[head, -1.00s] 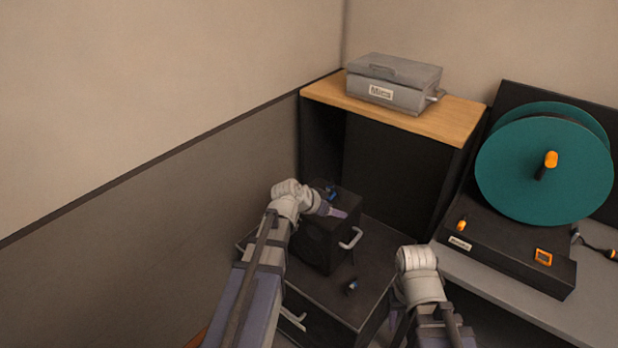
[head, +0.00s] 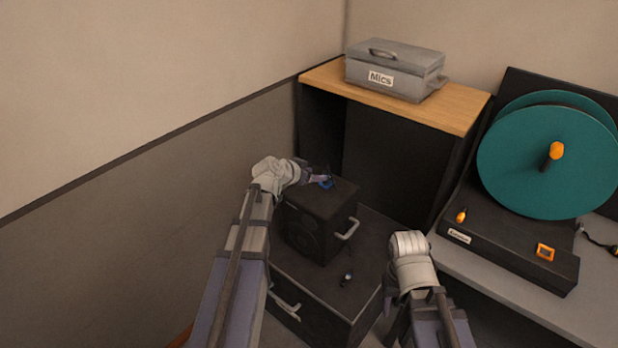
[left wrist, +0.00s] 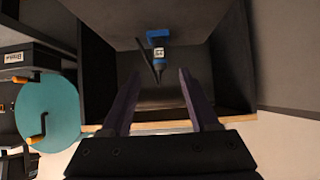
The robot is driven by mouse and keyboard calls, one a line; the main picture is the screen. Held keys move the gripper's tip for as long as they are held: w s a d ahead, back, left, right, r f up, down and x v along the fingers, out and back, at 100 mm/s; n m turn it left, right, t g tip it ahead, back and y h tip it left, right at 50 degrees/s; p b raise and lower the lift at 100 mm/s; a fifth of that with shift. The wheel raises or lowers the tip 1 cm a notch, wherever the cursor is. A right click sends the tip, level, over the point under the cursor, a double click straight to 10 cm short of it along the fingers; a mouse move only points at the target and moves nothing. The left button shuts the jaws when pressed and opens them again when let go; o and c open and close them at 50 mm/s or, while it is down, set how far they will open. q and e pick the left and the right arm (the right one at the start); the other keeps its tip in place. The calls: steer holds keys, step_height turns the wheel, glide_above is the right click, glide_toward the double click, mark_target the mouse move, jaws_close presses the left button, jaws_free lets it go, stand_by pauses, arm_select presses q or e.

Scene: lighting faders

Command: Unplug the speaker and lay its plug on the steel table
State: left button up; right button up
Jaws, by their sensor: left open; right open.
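The speaker (head: 318,222) is a black box with a light handle, standing on a larger black case. In the left wrist view, a blue plug (left wrist: 158,42) with a dark body and pale label lies just beyond my open, empty fingers (left wrist: 159,75), roughly in line with the gap. A dark rod or cable is beside it. I cannot tell whether the fingers touch it. My right gripper (head: 408,246) is open, right of the case; its fingers are hard to make out. The grey table (head: 490,280) is at right.
The black case (head: 318,302) carries a small dark connector (head: 347,279) in front of the speaker. A grey "Mics" box (head: 396,68) sits on a wooden-topped cabinet (head: 450,108). A teal reel (head: 525,165) and its black base (head: 505,256) occupy much of the table. A wall is at left.

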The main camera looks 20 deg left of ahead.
arm_select(q)
steer(key=b+x, duration=0.2)
steer(key=x, duration=0.3)
steer(key=shift+w+d+f+b, duration=0.1)
steer(key=shift+w+f+b, duration=0.1)
steer(key=shift+f+b, duration=0.1)
steer(key=shift+r, duration=0.1)
jaws_close()
steer(key=shift+r, duration=0.15)
stand_by(0.6)
steer(key=shift+r+p, duration=2.2)
steer(key=shift+p, duration=0.15)
